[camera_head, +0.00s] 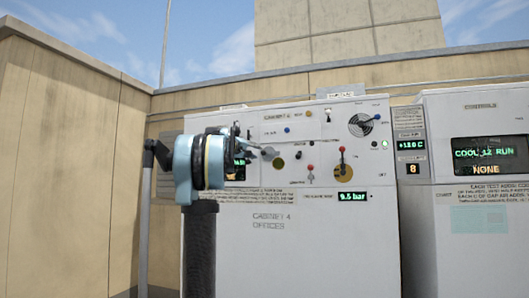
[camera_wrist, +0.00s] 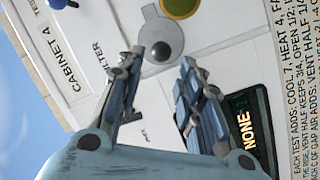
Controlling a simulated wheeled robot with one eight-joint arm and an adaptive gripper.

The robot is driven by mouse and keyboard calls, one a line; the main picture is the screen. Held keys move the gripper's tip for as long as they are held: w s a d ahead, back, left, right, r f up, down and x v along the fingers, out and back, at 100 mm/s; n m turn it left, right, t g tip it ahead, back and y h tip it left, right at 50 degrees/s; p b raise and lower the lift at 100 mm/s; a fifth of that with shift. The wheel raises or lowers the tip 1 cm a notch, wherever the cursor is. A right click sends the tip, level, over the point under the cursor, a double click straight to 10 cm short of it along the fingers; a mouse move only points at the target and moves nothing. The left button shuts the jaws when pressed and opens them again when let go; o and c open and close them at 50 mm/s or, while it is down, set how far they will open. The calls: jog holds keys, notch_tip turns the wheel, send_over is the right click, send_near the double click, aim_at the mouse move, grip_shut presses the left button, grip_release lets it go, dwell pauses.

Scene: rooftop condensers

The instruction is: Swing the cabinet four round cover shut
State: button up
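Cabinet 4 (camera_head: 290,245) is a pale grey box with a crowded control panel. On it, a grey disc with a dark centre, apparently the round cover (camera_wrist: 146,41), lies beside an olive-yellow disc (camera_wrist: 180,5) in the wrist view. The grey disc is not over the visible part of the olive one. In the head view the olive disc (camera_head: 278,163) shows just right of my gripper (camera_head: 243,141). My gripper is open in the wrist view (camera_wrist: 163,82), its two fingers apart and empty, with the grey disc ahead between the tips. Contact cannot be told.
Another cabinet (camera_head: 480,240) stands at the right. A tan wall (camera_head: 65,170) is at the left.

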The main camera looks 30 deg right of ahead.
aim_at(262, 152)
jog(key=x, duration=0.9)
jog(key=shift+d+f, duration=0.1)
grip_shut()
